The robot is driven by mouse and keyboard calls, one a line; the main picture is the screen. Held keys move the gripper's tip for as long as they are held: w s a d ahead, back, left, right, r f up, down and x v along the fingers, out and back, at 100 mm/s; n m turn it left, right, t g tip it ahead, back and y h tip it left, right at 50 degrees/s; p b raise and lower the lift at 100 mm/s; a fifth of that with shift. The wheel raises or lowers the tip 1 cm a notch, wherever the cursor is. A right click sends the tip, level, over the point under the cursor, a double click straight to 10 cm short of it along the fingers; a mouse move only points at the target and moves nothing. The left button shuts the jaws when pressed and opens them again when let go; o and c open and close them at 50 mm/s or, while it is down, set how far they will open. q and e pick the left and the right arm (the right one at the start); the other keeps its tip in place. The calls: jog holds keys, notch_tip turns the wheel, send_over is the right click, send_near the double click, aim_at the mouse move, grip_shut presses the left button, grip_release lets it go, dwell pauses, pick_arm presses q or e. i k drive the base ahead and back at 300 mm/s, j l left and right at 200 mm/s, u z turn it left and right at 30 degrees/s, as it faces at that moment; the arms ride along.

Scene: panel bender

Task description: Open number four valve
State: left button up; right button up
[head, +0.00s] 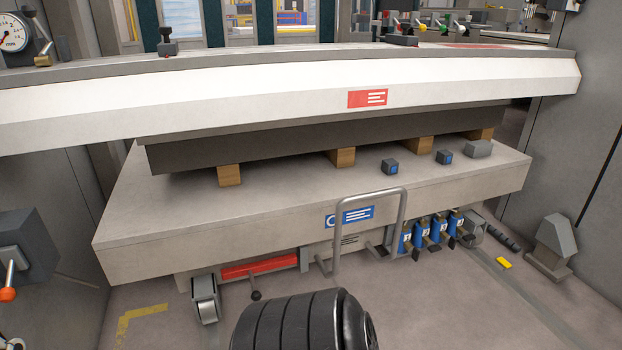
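A row of blue valve blocks (421,235) sits low on the front of the grey cart, right of its handle. Each has a small white mark and a dark lever with a brownish fitting. The marks are too small to read surely. The rightmost block (454,222) is at the end of the row, beside a grey roller, and may be number four. The lever positions are hard to tell at this size. Neither of my grippers is in view.
The grey cart top (290,205) carries wooden blocks (342,157) under a dark beam. A grey tube handle (370,195) stands out in front, left of the valves. A wheel (205,298) is at the lower left. A yellow block (503,263) lies on the floor right of the valves.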

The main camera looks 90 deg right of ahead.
aim_at(465, 235)
jog(key=z, duration=1.85)
